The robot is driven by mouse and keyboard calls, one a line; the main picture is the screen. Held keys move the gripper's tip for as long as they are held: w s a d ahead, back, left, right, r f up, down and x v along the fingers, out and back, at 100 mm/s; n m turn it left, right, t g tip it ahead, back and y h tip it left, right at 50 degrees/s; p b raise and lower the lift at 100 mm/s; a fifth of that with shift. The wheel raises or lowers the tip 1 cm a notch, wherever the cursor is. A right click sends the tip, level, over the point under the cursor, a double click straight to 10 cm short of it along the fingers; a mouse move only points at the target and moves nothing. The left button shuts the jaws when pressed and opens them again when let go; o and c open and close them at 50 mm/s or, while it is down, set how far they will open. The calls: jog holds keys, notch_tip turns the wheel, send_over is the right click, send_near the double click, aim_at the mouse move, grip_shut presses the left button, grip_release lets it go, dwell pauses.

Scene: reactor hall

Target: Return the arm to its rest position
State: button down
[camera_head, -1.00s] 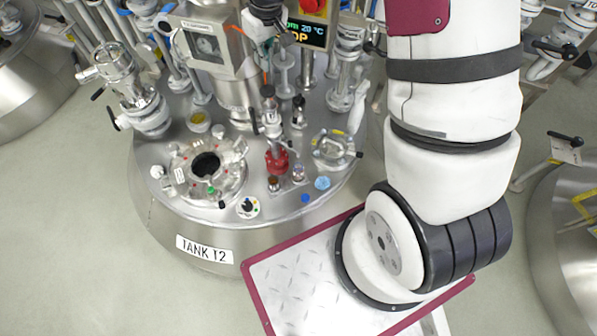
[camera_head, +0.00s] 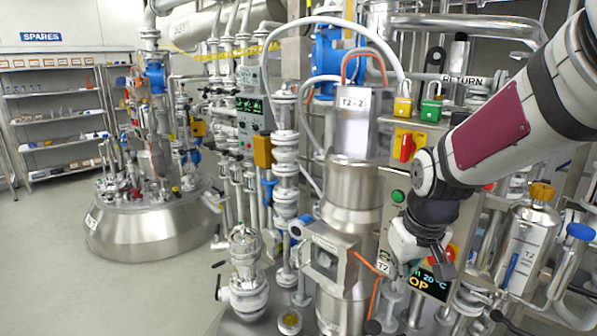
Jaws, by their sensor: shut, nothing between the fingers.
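My arm comes in from the upper right of the head view, white with a maroon panel, and bends down at a dark wrist. My gripper (camera_head: 443,266) hangs below the wrist, small in the picture and shut with nothing in it. It shows in front of the T2 control box, partly covering the box's lit display (camera_head: 421,281). I cannot tell how far it is from the box.
Steel pipes and valves crowd around the arm. A grey T2-2 housing (camera_head: 355,128) stands left of it. A bottle labelled T2 (camera_head: 527,245) stands at the right. Another tank (camera_head: 150,232) and spares shelves (camera_head: 58,120) are at the left, with clear floor before them.

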jog(key=s+r+m, duration=0.1)
jog(key=s+r, duration=0.3)
jog(key=s, duration=0.6)
jog(key=s+r+m+t, duration=0.1)
jog(key=s+r, duration=0.3)
jog(key=s, duration=0.7)
jog(key=shift+r+t, duration=0.2)
jog(key=shift+t, duration=0.1)
